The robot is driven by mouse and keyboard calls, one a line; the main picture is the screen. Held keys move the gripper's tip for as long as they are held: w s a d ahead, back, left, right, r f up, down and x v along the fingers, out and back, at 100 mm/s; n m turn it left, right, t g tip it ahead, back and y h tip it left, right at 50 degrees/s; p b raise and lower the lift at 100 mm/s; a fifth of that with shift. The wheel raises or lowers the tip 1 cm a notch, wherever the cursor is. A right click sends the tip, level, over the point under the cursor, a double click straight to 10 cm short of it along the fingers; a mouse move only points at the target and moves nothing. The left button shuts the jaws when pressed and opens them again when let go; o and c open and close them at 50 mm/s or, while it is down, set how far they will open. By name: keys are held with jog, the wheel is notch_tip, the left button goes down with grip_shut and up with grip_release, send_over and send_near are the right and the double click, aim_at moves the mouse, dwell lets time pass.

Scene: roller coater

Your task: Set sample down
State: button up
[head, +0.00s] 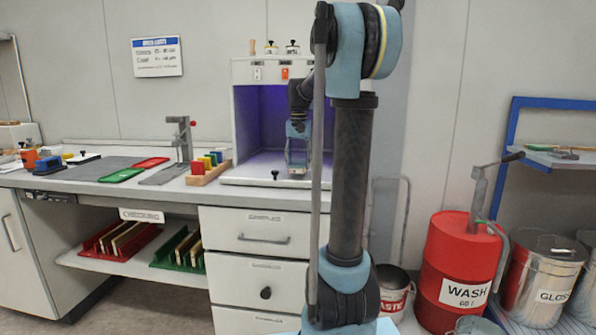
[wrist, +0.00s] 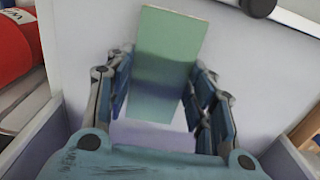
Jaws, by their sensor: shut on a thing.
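The sample is a flat green panel (wrist: 166,50) in the middle of the wrist view. My gripper (wrist: 160,82) is shut on it, with a finger along each side edge, and the panel extends beyond the fingers. In the head view, my gripper (head: 297,150) points down inside a white booth (head: 240,130) with a violet-lit interior, low over its floor. The panel is small and hard to make out there. I cannot tell whether its lower edge touches the booth floor.
The booth's pale floor (head: 260,181) looks clear around my gripper, with side walls close by. Left on the counter are a wooden block with coloured pieces (head: 210,170), a grey stand (head: 180,145) and green and red trays (head: 122,175). A red wash drum (head: 455,260) stands right.

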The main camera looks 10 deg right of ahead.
aim_at(298, 164)
jog(key=shift+a+f, duration=0.1)
jog(key=shift+f, duration=1.3)
jog(key=o, duration=1.1)
jog(key=shift+s+f, duration=0.1)
notch_tip(298, 164, up, 12)
jog(key=shift+r, duration=0.1)
